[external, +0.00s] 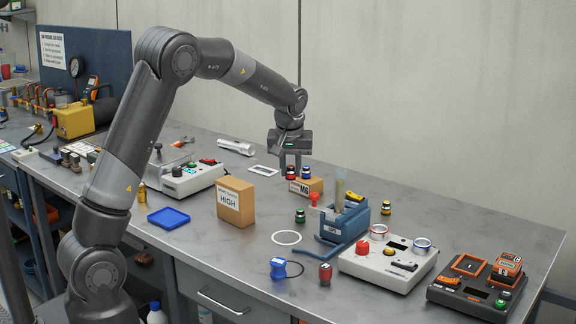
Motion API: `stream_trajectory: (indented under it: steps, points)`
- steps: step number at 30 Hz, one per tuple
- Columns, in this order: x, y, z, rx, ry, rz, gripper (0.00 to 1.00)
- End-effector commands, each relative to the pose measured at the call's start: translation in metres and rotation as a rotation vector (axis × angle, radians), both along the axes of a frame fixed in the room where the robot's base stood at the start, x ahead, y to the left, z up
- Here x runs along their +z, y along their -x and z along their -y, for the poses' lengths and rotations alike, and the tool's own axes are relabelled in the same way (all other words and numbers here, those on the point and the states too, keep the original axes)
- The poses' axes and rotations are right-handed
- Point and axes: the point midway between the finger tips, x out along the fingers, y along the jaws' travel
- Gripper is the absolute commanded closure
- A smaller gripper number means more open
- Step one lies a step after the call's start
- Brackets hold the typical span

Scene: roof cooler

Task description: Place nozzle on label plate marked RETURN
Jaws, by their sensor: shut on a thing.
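My gripper (291,174) points down over the back middle of the bench, at the small cardboard box (312,187) with a white label. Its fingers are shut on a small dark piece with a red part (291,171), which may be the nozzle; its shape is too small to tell. A similar dark piece with a blue part (305,172) is at the box beside it. A white framed plate (264,170) lies flat to the left of the gripper. I cannot read the word RETURN on any plate.
A cardboard box marked HIGH (236,203) stands front left of the gripper. A blue holder (345,224) with an upright tan cylinder stands to the right. A white ring (286,238) and a blue tray (168,218) lie nearer the front. The bench's back right is clear.

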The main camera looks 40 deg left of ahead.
Motion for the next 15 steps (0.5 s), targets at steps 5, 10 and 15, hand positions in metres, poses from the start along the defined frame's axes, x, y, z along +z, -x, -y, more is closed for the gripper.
stream_trajectory:
  steps: [5, 10, 15]
  points:
    - [0.004, -0.045, -0.02, -0.015, -0.011, 0.0, 0.99]
    - [0.007, -0.093, -0.049, -0.04, -0.016, -0.002, 0.99]
    - [0.007, -0.131, -0.081, -0.061, -0.01, -0.002, 0.99]
